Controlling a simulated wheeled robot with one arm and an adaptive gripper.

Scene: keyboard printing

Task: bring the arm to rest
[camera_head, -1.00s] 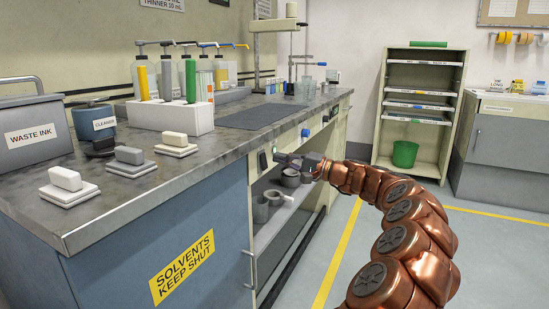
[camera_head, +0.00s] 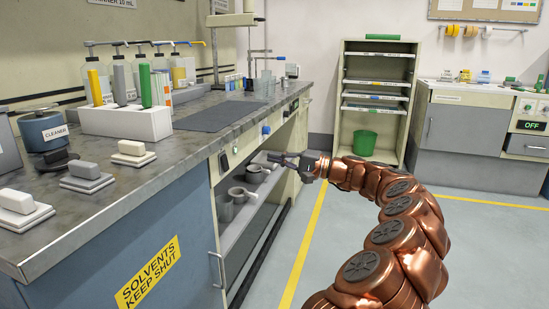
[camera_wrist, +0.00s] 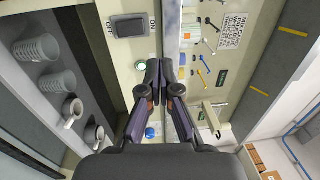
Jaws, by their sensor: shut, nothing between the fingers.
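My gripper (camera_head: 285,160) is at the end of my copper-coloured arm, in front of the side of the workbench (camera_head: 180,225). In the wrist view my gripper (camera_wrist: 160,68) has its two fingers together with nothing between them. It points at the bench's front panel, close to a dark rocker switch (camera_wrist: 129,27) marked ON and OFF. I cannot tell whether the fingertips touch the panel. The arm is stretched out over the floor to the right of the bench.
Under the bench top an open shelf (camera_head: 240,230) holds grey cups and mugs (camera_head: 238,194). Bottles with pumps (camera_head: 125,85) stand on top. A shelf unit (camera_head: 390,60) with a green bin (camera_head: 364,143) stands behind. The floor (camera_head: 480,255) on the right is clear.

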